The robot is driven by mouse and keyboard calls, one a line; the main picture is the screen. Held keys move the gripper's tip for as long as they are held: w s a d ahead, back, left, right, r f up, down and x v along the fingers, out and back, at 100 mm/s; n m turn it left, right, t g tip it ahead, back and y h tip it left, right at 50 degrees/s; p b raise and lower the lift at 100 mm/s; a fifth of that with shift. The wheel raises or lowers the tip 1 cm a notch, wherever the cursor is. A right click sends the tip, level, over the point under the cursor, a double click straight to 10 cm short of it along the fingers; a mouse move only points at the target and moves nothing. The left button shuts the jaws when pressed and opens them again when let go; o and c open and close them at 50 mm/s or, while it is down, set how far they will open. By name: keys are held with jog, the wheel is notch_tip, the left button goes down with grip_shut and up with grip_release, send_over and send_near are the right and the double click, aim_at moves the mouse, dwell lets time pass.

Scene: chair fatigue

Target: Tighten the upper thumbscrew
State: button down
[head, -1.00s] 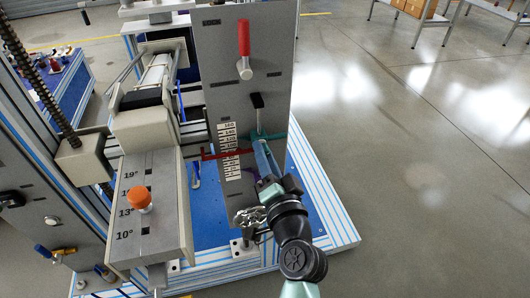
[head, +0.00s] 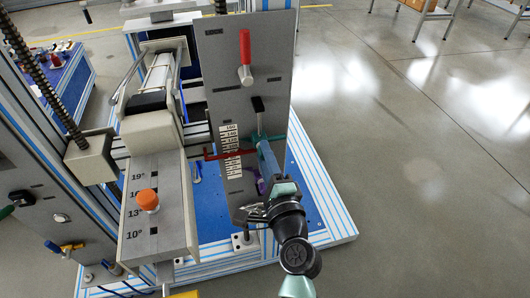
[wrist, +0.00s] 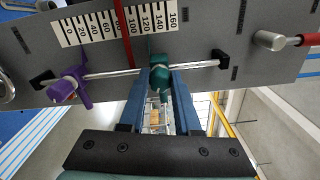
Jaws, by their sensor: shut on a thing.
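The upper thumbscrew is a teal knob (wrist: 160,79) on a thin metal rod along the grey upright panel (head: 224,62). In the wrist view my gripper (wrist: 161,80) has its two blue fingers on either side of this knob, shut on it. In the head view my gripper (head: 264,150) reaches the panel from the lower right, and the fingers partly hide the knob. A purple thumbscrew (wrist: 66,89) sits lower on the same rod, apart from my fingers; it is mostly hidden behind my arm in the head view.
A printed scale (wrist: 117,26) and a red pointer (head: 229,154) lie beside the rod. A red-handled lever (head: 245,55) juts out higher up. An orange knob (head: 148,200) stands on the angle-marked block at left. The floor on the right is open.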

jog(key=shift+m, duration=0.6)
jog(key=c, duration=0.6)
grip_release()
jog(key=shift+s, duration=0.1)
jog(key=b+v, duration=0.1)
jog(key=v, duration=1.1)
jog(key=shift+s+d, duration=0.15)
jog(key=shift+s, duration=0.2)
